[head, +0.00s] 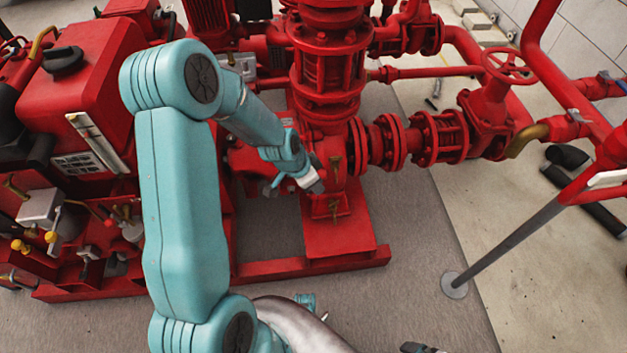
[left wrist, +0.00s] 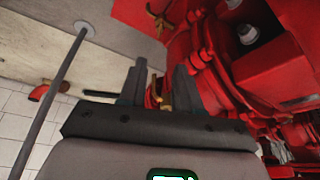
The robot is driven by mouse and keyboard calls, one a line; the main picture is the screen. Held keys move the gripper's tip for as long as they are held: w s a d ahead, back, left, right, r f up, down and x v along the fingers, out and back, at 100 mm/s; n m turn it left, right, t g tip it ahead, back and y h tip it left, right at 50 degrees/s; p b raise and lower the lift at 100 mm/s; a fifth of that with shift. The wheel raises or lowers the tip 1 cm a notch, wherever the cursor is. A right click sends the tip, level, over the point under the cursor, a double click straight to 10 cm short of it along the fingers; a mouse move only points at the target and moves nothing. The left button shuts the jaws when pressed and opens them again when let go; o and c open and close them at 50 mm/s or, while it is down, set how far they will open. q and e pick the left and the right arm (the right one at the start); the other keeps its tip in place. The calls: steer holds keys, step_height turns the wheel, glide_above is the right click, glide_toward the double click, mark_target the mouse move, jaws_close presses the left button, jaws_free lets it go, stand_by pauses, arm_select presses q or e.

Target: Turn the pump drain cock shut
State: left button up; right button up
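The red pump stands at the centre of the head view. Two small brass cocks show on its front: an upper one (head: 335,164) and a lower one (head: 333,208) near the foot. I cannot tell for sure which is the drain cock. My left gripper (head: 316,181) is just left of the upper cock. In the left wrist view its two dark fingers (left wrist: 158,85) are apart, with a brass cock (left wrist: 157,97) in the gap between them; contact cannot be told. Another brass cock (left wrist: 158,20) shows above.
A red base rail (head: 310,263) runs along the floor before the pump. A red flanged pipe with a handwheel valve (head: 508,66) extends right. A grey post (head: 505,247) stands on the floor at right. The engine (head: 80,110) is at left.

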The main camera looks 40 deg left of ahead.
mark_target(334, 203)
arm_select(q)
steer(key=o, duration=0.4)
steer(key=shift+o, duration=1.3)
steer(key=w+d+f+n+t, duration=0.1)
steer(key=w+d+n, duration=0.3)
steer(key=d, duration=0.1)
steer(key=shift+w+f, duration=0.15)
steer(key=d+n+g+y, duration=0.4)
steer(key=n+y, duration=0.2)
steer(key=n, duration=0.8)
steer(key=b+x, duration=0.9)
steer(key=x, duration=0.6)
steer(key=shift+w+d+f, duration=0.1)
steer(key=shift+w, duration=0.1)
arm_select(e)
step_height(334, 203, down, 8)
steer(key=w, duration=0.1)
steer(key=shift+w+d+f+m+t, duration=0.2)
steer(key=shift+d+f+m+t, duration=0.05)
steer(key=shift+d+m+t, duration=0.1)
